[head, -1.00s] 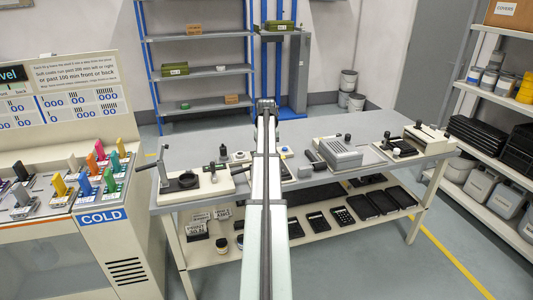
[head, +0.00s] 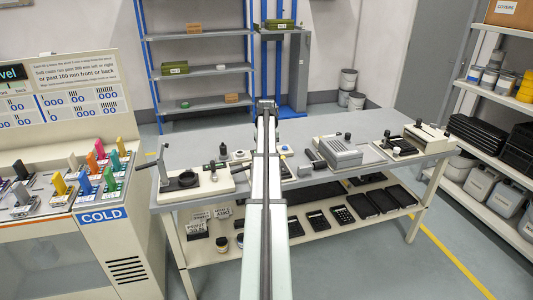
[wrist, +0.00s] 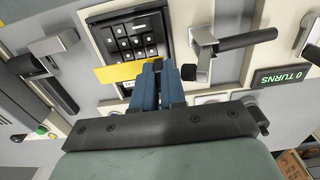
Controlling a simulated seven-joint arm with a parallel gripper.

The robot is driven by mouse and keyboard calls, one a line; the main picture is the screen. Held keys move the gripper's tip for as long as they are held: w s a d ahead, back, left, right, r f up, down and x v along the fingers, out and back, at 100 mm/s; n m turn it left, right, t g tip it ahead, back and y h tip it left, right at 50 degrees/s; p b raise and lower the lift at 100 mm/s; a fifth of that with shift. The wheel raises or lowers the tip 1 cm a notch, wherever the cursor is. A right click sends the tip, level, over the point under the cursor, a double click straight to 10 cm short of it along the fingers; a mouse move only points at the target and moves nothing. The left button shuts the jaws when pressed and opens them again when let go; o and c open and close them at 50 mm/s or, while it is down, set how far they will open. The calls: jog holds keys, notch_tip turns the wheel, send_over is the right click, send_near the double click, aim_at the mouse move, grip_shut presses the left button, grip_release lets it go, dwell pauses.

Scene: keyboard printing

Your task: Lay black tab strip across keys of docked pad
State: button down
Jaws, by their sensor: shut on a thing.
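The docked pad (wrist: 135,38) is black with several dark keys and sits in a pale fixture at the top middle of the wrist view. A flat yellow strip (wrist: 112,74) lies across the view over the pad's lower part, at my fingertips. My gripper (wrist: 158,68) has blue fingers close together, shut on the strip near its right end. No black tab shows on the strip; the fingers hide its held part. I cannot tell whether the strip touches the keys. In the head view my own arm hides the gripper, strip and docked pad.
Black-handled clamps stand left (wrist: 55,85) and right (wrist: 235,42) of the pad in the wrist view. A display reading "0 TURNS" (wrist: 283,77) is at the right. The grey bench (head: 350,122) carries several fixtures; spare pads (head: 342,214) lie on its lower shelf.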

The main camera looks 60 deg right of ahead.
jog(key=shift+f, duration=1.95)
dwell(2.0)
jog(key=c, duration=1.2)
grip_release()
jog(key=shift+o, duration=0.5)
jog(key=shift+w+a, duration=0.1)
jog(key=shift+r, duration=0.1)
jog(key=shift+w+a+r, duration=0.1)
jog(key=shift+r, duration=3.45)
jog(key=shift+f, duration=0.1)
